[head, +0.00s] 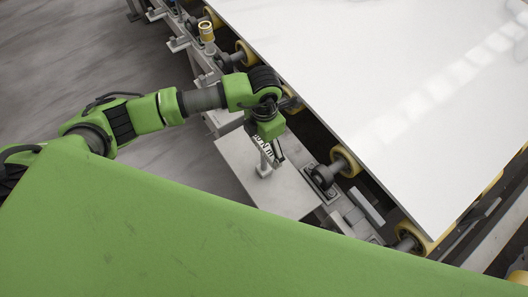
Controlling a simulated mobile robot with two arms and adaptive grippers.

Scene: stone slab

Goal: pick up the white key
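My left gripper (269,153) points down over a grey metal plate (229,160) beside the conveyor frame. Its fingers are small in the head view and partly overlap a small pale upright piece (264,169) on the plate. This piece may be the white key or its holder; I cannot tell which. I cannot see clearly whether the fingers are open or shut, or whether they touch the piece. My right gripper is not in view.
A large white stone slab (400,80) lies at the right on yellow rollers (345,161). The roller frame runs diagonally close to the right of my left gripper. A yellow-topped post (206,31) stands at the frame's far end. Grey floor (80,50) is clear at left.

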